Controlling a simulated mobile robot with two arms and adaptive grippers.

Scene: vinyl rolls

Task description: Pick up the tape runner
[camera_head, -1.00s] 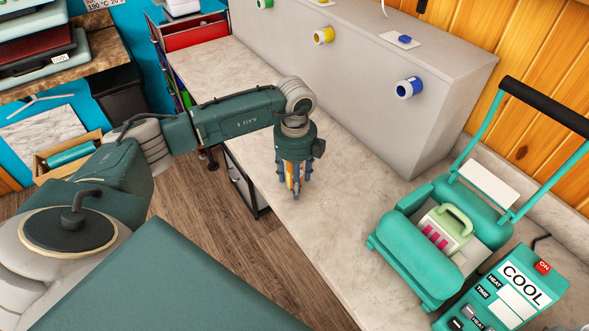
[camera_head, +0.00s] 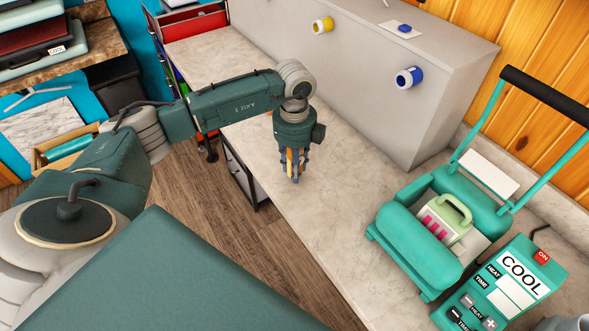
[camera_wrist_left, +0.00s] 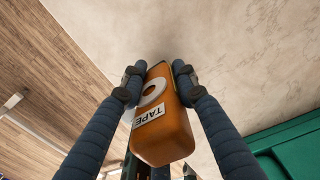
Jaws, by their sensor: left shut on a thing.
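The tape runner (camera_wrist_left: 160,125) is an orange, rounded block with a white "TAPE" label and a pale ring on its face. It sits between the two dark, ribbed fingers of my left gripper (camera_wrist_left: 158,70), which is shut on it. In the head view my left gripper (camera_head: 296,178) points down over the counter near its front edge, with only a sliver of the orange tape runner (camera_head: 290,160) showing between the fingers. I cannot tell how far the tape runner is above the counter.
The pale marble counter (camera_head: 330,230) is clear around the gripper. A teal mug press (camera_head: 400,245) and its control box marked COOL (camera_head: 505,285) stand at right. A grey sloped panel (camera_head: 370,85) with yellow (camera_head: 322,25) and blue (camera_head: 405,77) rolls runs behind.

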